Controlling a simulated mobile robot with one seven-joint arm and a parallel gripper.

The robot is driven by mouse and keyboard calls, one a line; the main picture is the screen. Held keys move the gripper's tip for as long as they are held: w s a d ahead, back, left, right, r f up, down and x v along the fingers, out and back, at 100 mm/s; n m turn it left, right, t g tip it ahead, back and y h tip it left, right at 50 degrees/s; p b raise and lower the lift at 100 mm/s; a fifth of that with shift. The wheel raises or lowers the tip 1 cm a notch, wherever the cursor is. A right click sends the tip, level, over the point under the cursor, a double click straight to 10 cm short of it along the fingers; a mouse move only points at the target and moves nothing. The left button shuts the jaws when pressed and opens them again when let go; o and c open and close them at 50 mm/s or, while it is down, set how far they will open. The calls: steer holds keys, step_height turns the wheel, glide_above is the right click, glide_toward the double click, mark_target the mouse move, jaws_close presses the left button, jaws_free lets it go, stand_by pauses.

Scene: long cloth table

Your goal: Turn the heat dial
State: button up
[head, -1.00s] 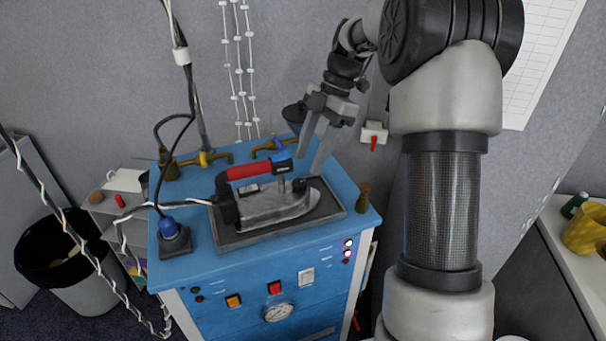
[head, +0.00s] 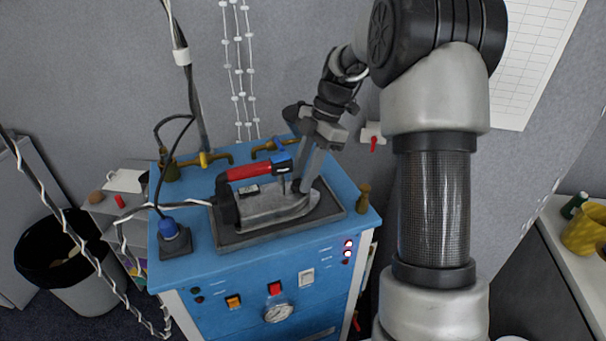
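The iron (head: 270,204) lies flat on a dark rest plate (head: 238,239) on top of the blue machine. It has a red handle (head: 248,172) with a blue part at the front end. A small dark knob near the front of the iron, which may be the heat dial, is largely hidden by my fingers. My gripper (head: 304,182) points down at the iron's front, just right of the blue part. Its fingertips are at or very near the iron's top. The fingers look close together from here, and I cannot tell whether they touch or grip the knob.
The blue machine (head: 205,265) carries brass valves (head: 207,159) behind the iron and a brass fitting (head: 364,198) at right. A round gauge (head: 278,313) and switches are on its front. A wall lies close behind.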

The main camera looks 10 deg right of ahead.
steer(key=shift+f+m+b, duration=0.1)
steer(key=shift+m+b, duration=0.3)
steer(key=shift+b, duration=0.05)
steer(key=shift+s+f+m+t+b, duration=0.15)
steer(key=shift+m+t+b, duration=0.35)
steer(key=shift+m+b, duration=0.5)
steer(key=m+t+b, duration=0.1)
steer(key=m+b, duration=0.1)
steer(key=shift+s+m, duration=0.1)
steer(key=shift+m, duration=0.2)
steer(key=m+t+b, duration=0.1)
steer(key=m, duration=0.1)
steer(key=m+b, duration=0.2)
steer(key=shift+s+t, duration=0.2)
steer(key=shift+t, duration=0.2)
steer(key=shift+a+r+m+t+h+b, duration=0.15)
steer(key=shift+m+t+h+b, duration=0.35)
steer(key=shift+m, duration=0.9)
steer(key=shift+s+m, duration=0.1)
steer(key=shift+m, duration=0.2)
steer(key=o, duration=1.1)
steer(key=shift+c, duration=0.2)
